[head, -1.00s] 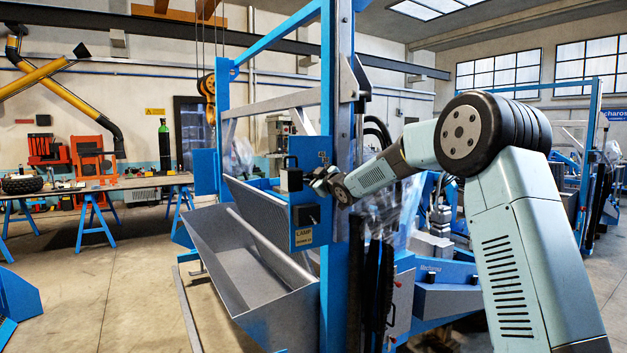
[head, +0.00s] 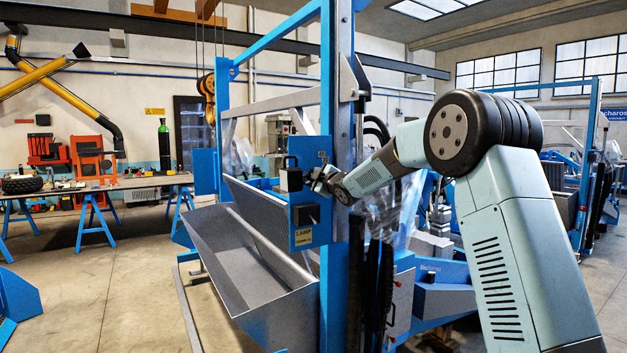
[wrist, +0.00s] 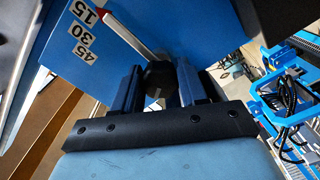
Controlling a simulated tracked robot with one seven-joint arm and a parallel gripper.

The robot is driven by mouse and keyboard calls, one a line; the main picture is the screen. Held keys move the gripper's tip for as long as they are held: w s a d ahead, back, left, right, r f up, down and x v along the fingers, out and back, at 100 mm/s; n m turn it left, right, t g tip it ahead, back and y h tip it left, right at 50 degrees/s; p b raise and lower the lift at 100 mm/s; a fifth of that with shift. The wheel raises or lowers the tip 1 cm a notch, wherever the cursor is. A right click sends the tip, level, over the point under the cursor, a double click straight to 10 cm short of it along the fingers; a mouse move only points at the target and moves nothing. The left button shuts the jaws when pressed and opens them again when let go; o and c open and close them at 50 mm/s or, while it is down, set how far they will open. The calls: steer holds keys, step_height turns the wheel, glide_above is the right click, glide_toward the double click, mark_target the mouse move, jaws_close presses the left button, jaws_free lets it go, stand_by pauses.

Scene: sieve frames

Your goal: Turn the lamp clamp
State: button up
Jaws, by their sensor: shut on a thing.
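The lamp clamp shows in the wrist view as a dark round knob (wrist: 159,76) on a blue plate (wrist: 135,45). My gripper (wrist: 158,88) is shut on this knob, one finger on each side. A white pointer (wrist: 128,32) with a red tip runs from the knob to the upper left. Its tip lies beside the 15 label (wrist: 85,14), with 30 and 45 farther along. In the head view my gripper (head: 322,179) is at the blue panel marked LAMP (head: 303,237), beside the upright post. The knob is too small to make out there.
The blue post (head: 337,120) stands directly beside my gripper. A grey trough (head: 240,265) lies below and left of the panel.

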steer(key=shift+f, duration=0.25)
steer(key=o, duration=1.1)
steer(key=shift+r, duration=0.15)
steer(key=shift+c, duration=0.2)
steer(key=v, duration=1.3)
steer(key=shift+s+d, duration=0.25)
steer(key=shift+s, duration=0.05)
